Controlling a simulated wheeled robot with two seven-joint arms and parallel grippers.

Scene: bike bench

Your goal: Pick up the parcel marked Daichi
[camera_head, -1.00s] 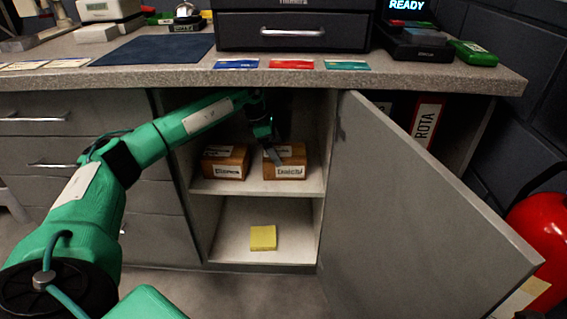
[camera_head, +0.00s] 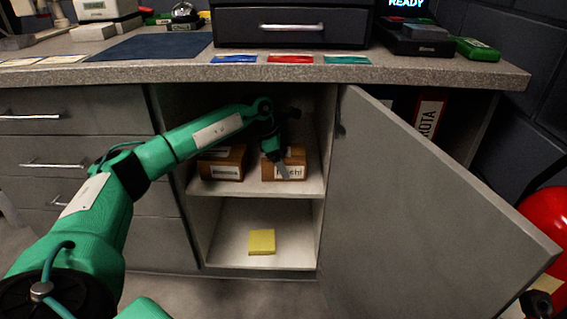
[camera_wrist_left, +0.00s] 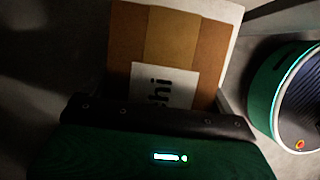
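The parcel marked Daichi (camera_head: 297,158) is a brown box with a white label, on the right of the cabinet's upper shelf. My left gripper (camera_head: 281,168) is in front of it, and a grey finger covers the start of the label. In the left wrist view the parcel (camera_wrist_left: 205,62) shows close ahead, with its tape band and the label letters "hi" in sight. The gripper body hides its lower part. I cannot tell whether the fingers touch the parcel or how far apart they are. My right gripper is not clearly seen.
A second brown parcel (camera_head: 222,165) stands left of it, its label too blurred to read. The shelf (camera_head: 255,188) has side walls close by. The cabinet door (camera_head: 420,210) stands open on the right. A yellow block (camera_head: 262,242) lies on the lower compartment's floor.

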